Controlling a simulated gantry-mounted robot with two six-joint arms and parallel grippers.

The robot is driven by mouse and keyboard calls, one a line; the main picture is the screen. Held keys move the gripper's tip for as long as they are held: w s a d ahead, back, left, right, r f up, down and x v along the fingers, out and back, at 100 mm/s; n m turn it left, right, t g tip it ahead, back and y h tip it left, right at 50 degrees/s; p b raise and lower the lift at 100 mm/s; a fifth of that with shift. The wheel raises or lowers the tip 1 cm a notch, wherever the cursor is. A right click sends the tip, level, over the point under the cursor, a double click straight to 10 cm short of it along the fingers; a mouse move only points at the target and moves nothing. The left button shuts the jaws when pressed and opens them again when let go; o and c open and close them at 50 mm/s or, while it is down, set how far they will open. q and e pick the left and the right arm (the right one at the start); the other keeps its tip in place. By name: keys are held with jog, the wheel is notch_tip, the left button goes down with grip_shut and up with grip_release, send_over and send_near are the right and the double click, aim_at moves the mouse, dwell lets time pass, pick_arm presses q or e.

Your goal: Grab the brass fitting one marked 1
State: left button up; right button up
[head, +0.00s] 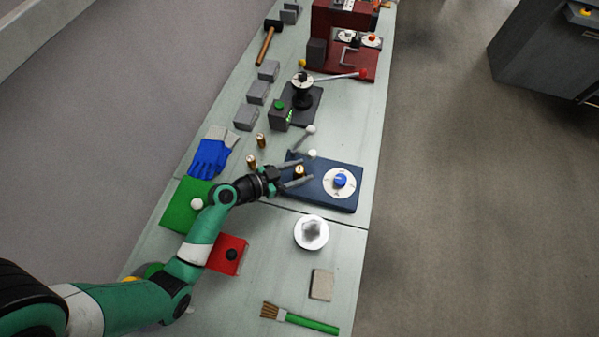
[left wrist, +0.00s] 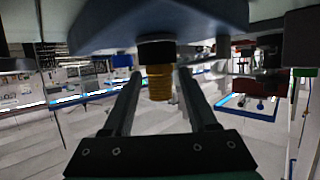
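A brass fitting (head: 299,171) stands at the left part of the blue plate (head: 318,190), between the fingers of my left gripper (head: 303,172). A pale top shows on it, but its mark is too small to read. In the left wrist view the ribbed brass fitting (left wrist: 160,84) with a black collar sits between the two fingers, against the blue plate (left wrist: 160,25). A gap shows on each side of it, so the gripper is open. Two more brass fittings (head: 261,141) (head: 252,161) stand left of the plate, their marks unreadable. My right gripper is not in view.
A blue dial (head: 340,180) sits on the plate's right part. A lever stand (head: 303,92), grey blocks (head: 257,93) and blue gloves (head: 210,155) lie farther back. A white dish (head: 311,233), red box (head: 228,253) and green brush (head: 305,321) are nearer.

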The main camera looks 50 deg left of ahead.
pick_arm(q)
grip_shut()
jog(key=shift+r, duration=0.15)
